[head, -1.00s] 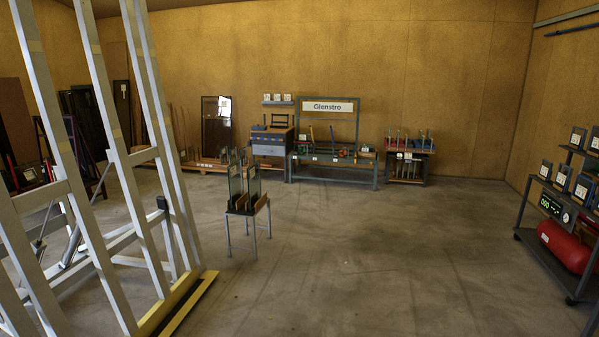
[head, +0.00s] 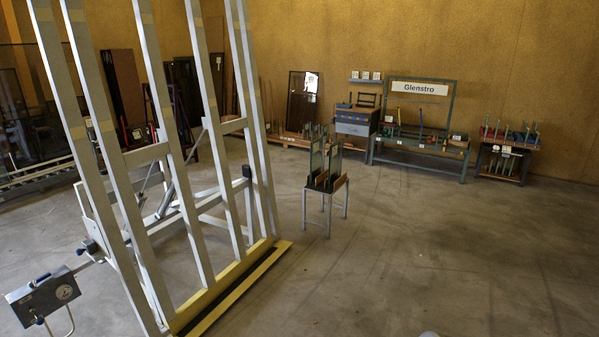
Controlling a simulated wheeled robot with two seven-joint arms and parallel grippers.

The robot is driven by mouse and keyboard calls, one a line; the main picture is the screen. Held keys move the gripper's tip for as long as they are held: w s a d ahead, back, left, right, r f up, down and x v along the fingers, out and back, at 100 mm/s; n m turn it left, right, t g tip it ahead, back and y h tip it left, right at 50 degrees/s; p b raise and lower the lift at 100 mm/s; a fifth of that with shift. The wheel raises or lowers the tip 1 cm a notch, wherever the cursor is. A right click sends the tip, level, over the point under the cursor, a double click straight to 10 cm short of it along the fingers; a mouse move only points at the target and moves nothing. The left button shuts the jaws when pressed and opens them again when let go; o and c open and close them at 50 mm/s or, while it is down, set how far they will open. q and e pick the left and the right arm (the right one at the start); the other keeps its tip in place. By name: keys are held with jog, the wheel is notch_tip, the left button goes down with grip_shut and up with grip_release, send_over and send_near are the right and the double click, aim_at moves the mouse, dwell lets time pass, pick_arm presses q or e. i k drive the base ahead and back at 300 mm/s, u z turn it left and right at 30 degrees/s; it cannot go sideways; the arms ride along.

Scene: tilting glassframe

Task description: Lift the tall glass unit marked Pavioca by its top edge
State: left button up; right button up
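Several upright glass panes (head: 334,163) stand in slots on a small grey-legged stand (head: 328,213) near the middle of the head view. They are a good way off across the floor. No Pavioca marking can be read on them or on anything else in view, so I cannot tell which unit is the named one. Neither of my grippers shows in the head view. A small pale shape at the bottom edge is too little seen to identify.
A large leaning frame (head: 183,150) of pale bars fills the left, with a yellow-edged foot and a grey control box (head: 44,294). A bench with a Glenstro sign (head: 419,88) and a tool rack (head: 502,147) stand at the back. Floor at right is clear.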

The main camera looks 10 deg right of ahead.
aim_at(336, 150)
jog(key=z, duration=1.1)
jog(key=i, duration=1.65)
jog(key=z, duration=0.25)
jog(key=i, duration=1.95)
jog(key=u, duration=1.1)
jog(key=i, duration=0.7)
jog(key=u, duration=0.5)
